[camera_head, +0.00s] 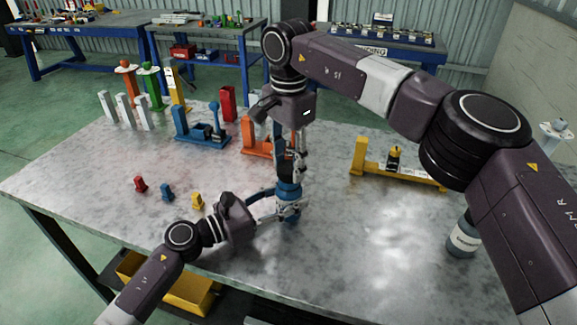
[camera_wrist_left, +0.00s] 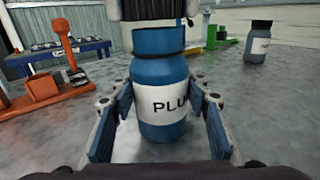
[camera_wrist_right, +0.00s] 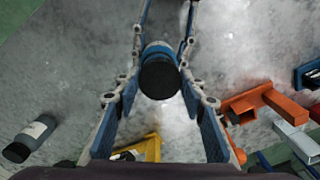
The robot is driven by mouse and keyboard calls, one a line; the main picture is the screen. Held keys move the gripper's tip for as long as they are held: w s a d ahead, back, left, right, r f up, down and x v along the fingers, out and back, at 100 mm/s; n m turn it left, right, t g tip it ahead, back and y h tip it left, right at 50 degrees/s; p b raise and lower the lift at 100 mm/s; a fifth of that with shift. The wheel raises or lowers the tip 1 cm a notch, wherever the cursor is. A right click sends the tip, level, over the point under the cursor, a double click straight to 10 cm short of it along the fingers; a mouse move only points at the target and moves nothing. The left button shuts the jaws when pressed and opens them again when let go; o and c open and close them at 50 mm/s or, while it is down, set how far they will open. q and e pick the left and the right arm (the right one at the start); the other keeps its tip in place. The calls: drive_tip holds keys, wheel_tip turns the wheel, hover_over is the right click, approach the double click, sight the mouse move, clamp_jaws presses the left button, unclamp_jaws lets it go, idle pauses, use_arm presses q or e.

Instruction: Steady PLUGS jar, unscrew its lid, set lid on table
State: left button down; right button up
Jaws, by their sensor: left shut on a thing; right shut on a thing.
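The blue PLUGS jar (camera_head: 288,189) stands upright near the middle of the table. In the left wrist view the jar (camera_wrist_left: 162,75) shows its white label, partly reading "PLU", between my left fingers. My left gripper (camera_head: 287,207) is shut around its body from the left side. My right gripper (camera_head: 291,168) points down from above and is shut on the dark round lid (camera_wrist_right: 160,79). In the right wrist view the lid sits between the fingertips, with blue jar (camera_wrist_right: 158,49) behind it.
A grey-blue labelled jar (camera_head: 463,239) stands at the right. A yellow fixture (camera_head: 400,176), an orange one (camera_head: 258,148) and a blue one (camera_head: 201,136) stand behind. Small red (camera_head: 140,184), blue (camera_head: 167,192) and yellow (camera_head: 197,201) pieces lie left. The front table area is clear.

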sight(288, 167)
idle(0.3)
drive_tip(key=shift+r, duration=2.05)
use_arm(q)
drive_tip(key=c, duration=1)
unclamp_jaws()
